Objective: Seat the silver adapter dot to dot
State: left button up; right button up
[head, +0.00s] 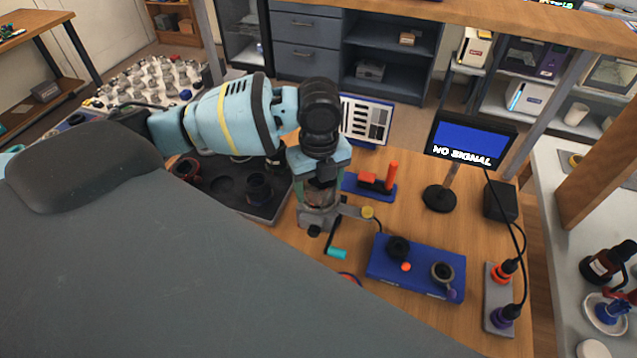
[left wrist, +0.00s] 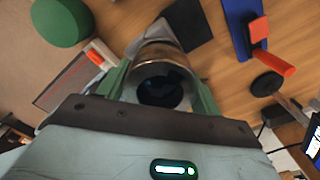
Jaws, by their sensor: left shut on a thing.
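My left gripper (head: 322,190) points down over a grey metal clamp stand (head: 316,218) on the wooden table. In the left wrist view, the green fingers of my left gripper (left wrist: 160,88) are shut on a silver metal ring-shaped piece, which looks like the silver adapter (left wrist: 163,55). Its opening is dark inside. In the head view the fingers mostly hide the piece, and I cannot tell whether it touches the stand. No alignment dot can be made out on it. My right gripper is not in view.
A blue base (head: 415,280) with a dark knob and a ringed cup stands to the right. A crank with a teal grip (head: 337,253) sticks out in front of the stand. A red-orange block stand (head: 375,183), a monitor (head: 468,141) and a dark tray (head: 225,185) are nearby.

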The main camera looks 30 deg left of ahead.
pick_arm(q)
jog(key=shift+f, duration=0.55)
dwell(0.9)
jog(key=shift+s+d+f, duration=0.1)
jog(key=shift+s+f, duration=0.1)
jog(key=shift+f, duration=0.25)
jog(key=shift+s+f, duration=0.15)
jog(key=shift+f, duration=0.3)
dwell(0.6)
jog(key=o, duration=1.1)
jog(key=shift+w+d+f, duration=0.1)
jog(key=shift+w, duration=0.1)
jog(key=shift+s, duration=0.1)
jog(key=shift+r, duration=0.4)
jog(key=r, duration=0.7)
jog(key=shift+w+r, duration=0.35)
jog(key=shift+w, duration=0.05)
jog(key=shift+r, duration=0.75)
